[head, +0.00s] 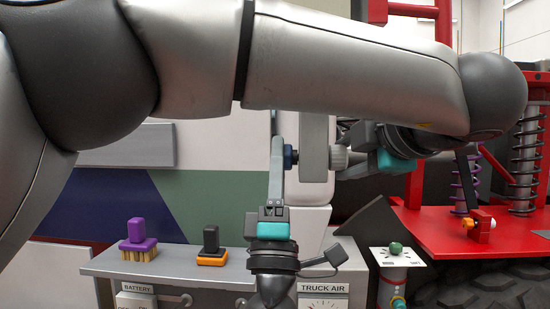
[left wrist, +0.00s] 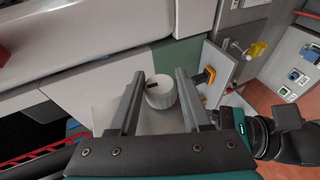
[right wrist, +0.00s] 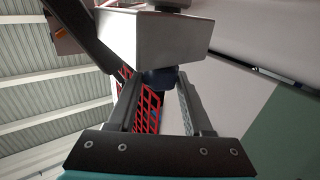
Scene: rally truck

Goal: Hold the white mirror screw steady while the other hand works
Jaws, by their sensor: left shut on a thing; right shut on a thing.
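The white mirror screw (head: 339,157) is a ribbed white knob on the right side of a grey upright bracket (head: 314,148). My left gripper (head: 352,160) comes at it from the right and is shut on it. The left wrist view shows the screw (left wrist: 160,92) between the two fingers, with a dark slot in its face. A dark blue knob (head: 288,157) sits on the bracket's left side, opposite the screw. My right gripper (head: 279,152) reaches up from below and is shut on this knob; it also shows between the fingers in the right wrist view (right wrist: 160,78).
A grey shelf (head: 200,275) below carries a purple brush (head: 138,235) and a black-and-orange block (head: 211,246). A red truck frame with coil springs (head: 525,160) stands at the right. My left arm crosses the top of the head view and hides much behind it.

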